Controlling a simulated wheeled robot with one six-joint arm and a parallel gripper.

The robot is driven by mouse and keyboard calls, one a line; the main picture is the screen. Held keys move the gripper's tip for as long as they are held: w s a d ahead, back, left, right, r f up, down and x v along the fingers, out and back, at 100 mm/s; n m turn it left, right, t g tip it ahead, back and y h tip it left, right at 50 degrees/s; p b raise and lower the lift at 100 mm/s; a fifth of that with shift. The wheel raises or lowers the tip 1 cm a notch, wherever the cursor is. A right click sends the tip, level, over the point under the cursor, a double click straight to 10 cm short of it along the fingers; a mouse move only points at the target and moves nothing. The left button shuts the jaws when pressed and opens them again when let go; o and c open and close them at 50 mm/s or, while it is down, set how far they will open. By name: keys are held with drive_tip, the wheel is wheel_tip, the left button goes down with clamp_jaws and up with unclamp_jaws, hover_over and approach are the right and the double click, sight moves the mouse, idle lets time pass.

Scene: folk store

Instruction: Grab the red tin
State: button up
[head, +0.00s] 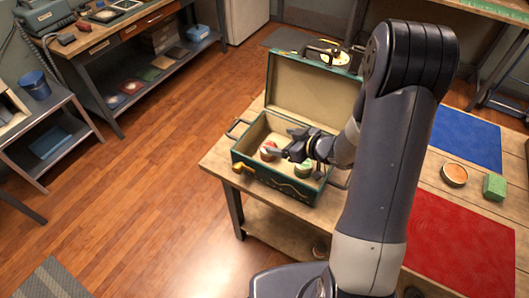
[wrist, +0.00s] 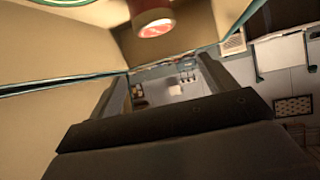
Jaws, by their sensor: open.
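The red tin (head: 268,149) stands inside an open green case (head: 243,160), near its left end, in the head view. In the wrist view the red tin (wrist: 154,24) shows at the top, cut off by the frame edge. My gripper (head: 283,145) is open and reaches into the case from the right, with its fingers close to the tin. In the wrist view my gripper (wrist: 165,82) has its fingers spread, and the tin appears above the gap, not between them. Whether a finger touches the tin I cannot tell.
A green tin (head: 304,169) stands in the case to the right, partly under my gripper. The case's raised lid (head: 305,92) stands behind. The wooden table (head: 217,160) also holds an orange tin (head: 454,174), a green block (head: 494,186), a red mat (head: 460,245) and a blue mat (head: 465,138).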

drive_tip(key=f+b, duration=0.5)
drive_tip(key=shift+w+a+f, duration=0.2)
drive_tip(key=x, duration=0.5)
drive_tip(key=p+x, duration=0.1)
drive_tip(key=x, duration=0.1)
drive_tip(key=shift+w+a+r, duration=0.1)
drive_tip(key=shift+a+r, duration=0.15)
drive_tip(key=shift+a, duration=0.15)
drive_tip(key=c, duration=1.1)
